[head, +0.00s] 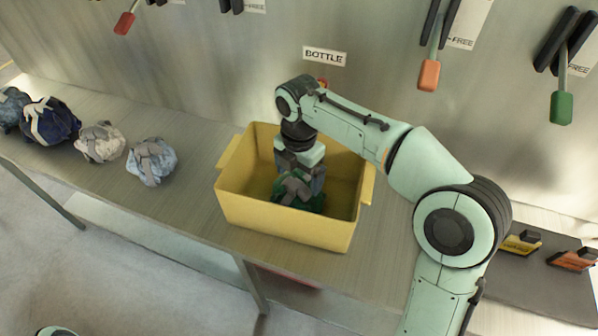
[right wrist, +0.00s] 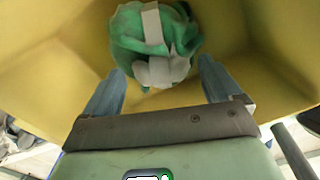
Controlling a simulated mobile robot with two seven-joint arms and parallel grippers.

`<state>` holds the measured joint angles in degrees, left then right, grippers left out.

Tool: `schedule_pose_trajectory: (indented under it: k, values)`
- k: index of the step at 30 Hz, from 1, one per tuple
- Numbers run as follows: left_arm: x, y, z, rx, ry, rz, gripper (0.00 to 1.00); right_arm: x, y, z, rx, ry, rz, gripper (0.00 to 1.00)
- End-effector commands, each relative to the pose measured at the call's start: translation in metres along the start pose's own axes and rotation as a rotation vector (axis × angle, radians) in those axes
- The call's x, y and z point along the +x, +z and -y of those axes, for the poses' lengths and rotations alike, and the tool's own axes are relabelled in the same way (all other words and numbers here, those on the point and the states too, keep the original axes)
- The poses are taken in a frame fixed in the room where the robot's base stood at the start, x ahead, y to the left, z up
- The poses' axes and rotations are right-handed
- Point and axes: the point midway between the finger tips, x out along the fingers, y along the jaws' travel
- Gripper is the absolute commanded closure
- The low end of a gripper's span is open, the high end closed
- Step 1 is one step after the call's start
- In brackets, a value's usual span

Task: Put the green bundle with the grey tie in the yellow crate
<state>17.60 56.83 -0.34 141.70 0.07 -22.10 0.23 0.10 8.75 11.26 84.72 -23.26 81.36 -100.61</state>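The green bundle with the grey tie (head: 297,190) lies inside the yellow crate (head: 285,221), towards its middle. My right gripper (head: 300,182) reaches down into the crate, directly over the bundle. In the right wrist view the bundle (right wrist: 155,42) with pale grey bands lies just beyond the fingertips against the yellow crate floor (right wrist: 240,65). The two fingers of my right gripper (right wrist: 162,78) are spread apart, with nothing clamped between them. The arm hides part of the bundle in the head view. My left gripper is not in view.
Blue-grey (head: 152,160), cream (head: 100,142) and dark blue (head: 50,122) bundles stand left on the bench, with another at the edge. Tools hang on the wall behind. Yellow (head: 521,243) and orange (head: 572,259) items lie on a dark mat at right.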

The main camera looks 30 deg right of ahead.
Motion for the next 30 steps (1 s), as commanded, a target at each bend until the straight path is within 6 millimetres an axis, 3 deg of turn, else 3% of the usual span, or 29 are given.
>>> schedule_pose_trajectory:
  k: [8,21,30]
  values:
    - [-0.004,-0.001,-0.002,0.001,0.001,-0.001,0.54,-0.01,0.0,-0.001,-0.001,0.002,0.001,0.09]
    - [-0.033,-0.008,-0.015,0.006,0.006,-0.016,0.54,-0.1,0.0,-0.002,-0.002,0.005,0.001,0.09]
    - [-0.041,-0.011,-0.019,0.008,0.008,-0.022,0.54,-0.124,0.0,-0.001,-0.001,0.001,0.0,0.09]
